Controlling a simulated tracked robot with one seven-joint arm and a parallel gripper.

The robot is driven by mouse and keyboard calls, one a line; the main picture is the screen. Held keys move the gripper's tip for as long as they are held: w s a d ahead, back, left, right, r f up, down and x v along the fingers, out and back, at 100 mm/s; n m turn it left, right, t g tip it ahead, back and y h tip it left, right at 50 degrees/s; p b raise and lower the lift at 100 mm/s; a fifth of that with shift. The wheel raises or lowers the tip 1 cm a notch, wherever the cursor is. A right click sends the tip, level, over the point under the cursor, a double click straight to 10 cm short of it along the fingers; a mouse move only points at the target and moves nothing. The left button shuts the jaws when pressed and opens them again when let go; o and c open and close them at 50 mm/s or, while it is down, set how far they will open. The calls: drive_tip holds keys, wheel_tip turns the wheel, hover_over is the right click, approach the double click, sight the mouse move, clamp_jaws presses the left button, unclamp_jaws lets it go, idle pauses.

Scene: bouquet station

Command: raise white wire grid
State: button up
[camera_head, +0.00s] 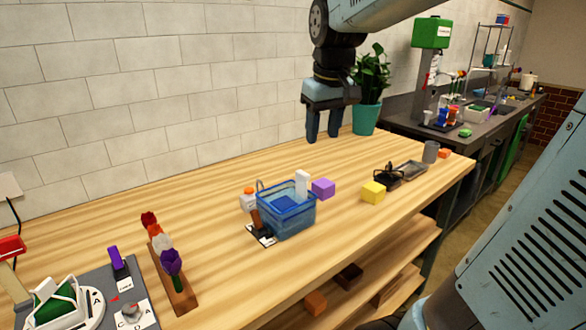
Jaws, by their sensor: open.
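I cannot make out a white wire grid for certain. A clear blue bin (290,222) stands mid-table. It holds a blue item (284,203), and a white upright piece (302,183) rises at its back right; whether that piece belongs to a grid is too small to tell. A thin wire loop shows at the bin's back left. My gripper (323,136) points down with its two fingers apart and empty. In the picture it is above and slightly right of the bin, well clear of it, in front of the white brick wall.
A purple block (323,188) and a yellow block (373,192) lie right of the bin. A wooden flower holder (178,282) stands front left. A potted plant (368,85) is behind my gripper. The back-left tabletop is clear.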

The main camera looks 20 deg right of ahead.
sight(303, 172)
drive_tip(key=w+f+n+g, duration=0.2)
drive_tip(key=w+g, duration=0.1)
drive_tip(key=w, duration=1)
drive_tip(key=f, duration=1.3)
drive_tip(key=shift+s+a+f, duration=0.1)
drive_tip(key=shift+s+f, duration=0.15)
drive_tip(key=shift+f, duration=0.15)
drive_tip(key=shift+c, duration=0.4)
clamp_jaws()
